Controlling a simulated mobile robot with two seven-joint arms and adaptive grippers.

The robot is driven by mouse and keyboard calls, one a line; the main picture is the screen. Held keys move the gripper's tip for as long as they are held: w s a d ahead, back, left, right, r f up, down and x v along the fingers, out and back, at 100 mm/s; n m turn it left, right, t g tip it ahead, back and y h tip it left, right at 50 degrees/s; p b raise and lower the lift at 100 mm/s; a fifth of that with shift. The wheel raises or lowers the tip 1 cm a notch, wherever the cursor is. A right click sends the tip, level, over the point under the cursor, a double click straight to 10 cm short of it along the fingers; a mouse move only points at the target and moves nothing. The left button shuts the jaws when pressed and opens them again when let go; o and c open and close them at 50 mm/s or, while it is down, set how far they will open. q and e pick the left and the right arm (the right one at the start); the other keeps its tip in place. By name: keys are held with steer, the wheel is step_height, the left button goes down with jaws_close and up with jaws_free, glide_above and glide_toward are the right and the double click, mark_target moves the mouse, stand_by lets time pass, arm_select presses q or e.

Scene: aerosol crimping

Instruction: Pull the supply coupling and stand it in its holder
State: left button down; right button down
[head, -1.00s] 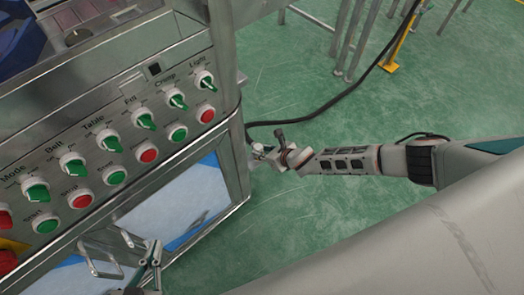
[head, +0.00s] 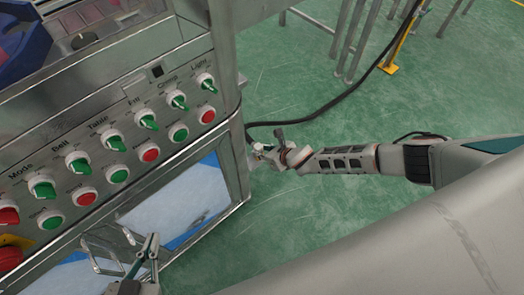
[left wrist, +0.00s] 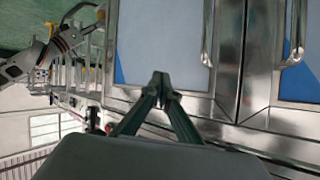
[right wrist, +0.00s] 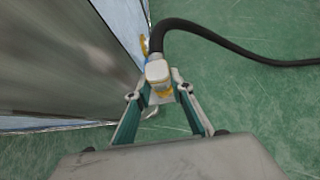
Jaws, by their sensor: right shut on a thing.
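The supply coupling (right wrist: 157,74) is a pale block with yellow on it, at the end of a black hose in the right wrist view. It is close to the side of the steel machine. My right gripper (right wrist: 160,97) is shut on it, with a finger on each side. In the head view the right gripper (head: 268,152) is at the machine's lower right edge, and the coupling is small there. My left gripper (head: 150,242) is in front of the lower doors; its fingertips meet in the left wrist view (left wrist: 160,78), with nothing between them. I cannot make out the holder.
The black hose (head: 318,112) runs from the coupling across to the upper right. The machine's control panel (head: 130,140) has green switches and red and green buttons. A door handle (head: 100,255) is close to my left gripper. Green floor (head: 290,70) is open right of the machine.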

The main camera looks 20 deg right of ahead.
steer(key=c, duration=1.7)
jaws_free()
steer(key=shift+d, duration=0.1)
steer(key=v, duration=1.2)
